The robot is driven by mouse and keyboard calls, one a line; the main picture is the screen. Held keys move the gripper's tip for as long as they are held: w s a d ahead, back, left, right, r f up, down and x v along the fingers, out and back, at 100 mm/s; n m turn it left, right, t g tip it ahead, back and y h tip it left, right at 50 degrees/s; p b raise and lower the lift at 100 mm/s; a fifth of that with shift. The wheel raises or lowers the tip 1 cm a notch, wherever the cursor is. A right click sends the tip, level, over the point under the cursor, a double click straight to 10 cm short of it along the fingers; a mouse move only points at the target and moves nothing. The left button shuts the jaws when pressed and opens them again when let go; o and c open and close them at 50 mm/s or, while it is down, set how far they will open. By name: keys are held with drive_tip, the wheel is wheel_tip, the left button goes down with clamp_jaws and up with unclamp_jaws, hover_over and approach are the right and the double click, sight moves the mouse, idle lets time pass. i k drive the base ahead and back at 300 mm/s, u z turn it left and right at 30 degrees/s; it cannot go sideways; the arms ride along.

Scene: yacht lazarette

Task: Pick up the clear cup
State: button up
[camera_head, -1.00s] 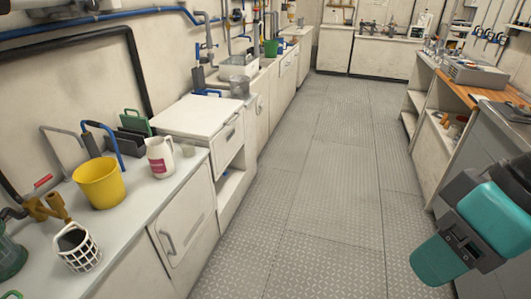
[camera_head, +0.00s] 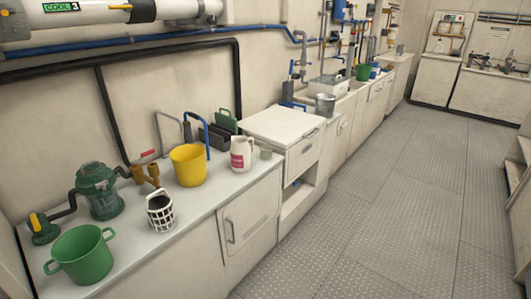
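I cannot make out a plainly clear cup. A small pale, cup-like object (camera_head: 265,153) stands on the left counter, just right of the white jug (camera_head: 241,153) with a red label. It is too small to tell whether it is clear. My gripper is not in view, so its state does not show.
The left counter (camera_head: 120,252) also holds a green pot (camera_head: 82,255), a green-capped strainer (camera_head: 99,190), a white basket (camera_head: 160,212) and a yellow bucket (camera_head: 188,166). A raised white box (camera_head: 283,127) stands beyond. The floor (camera_head: 385,200) is clear.

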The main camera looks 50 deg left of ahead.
sight(266, 153)
drive_tip(key=u, duration=0.2)
drive_tip(key=i, duration=1.8)
drive_tip(key=u, duration=1)
drive_tip(key=i, duration=0.95)
drive_tip(key=u, duration=1.55)
drive_tip(key=i, duration=0.65)
drive_tip(key=u, duration=0.7)
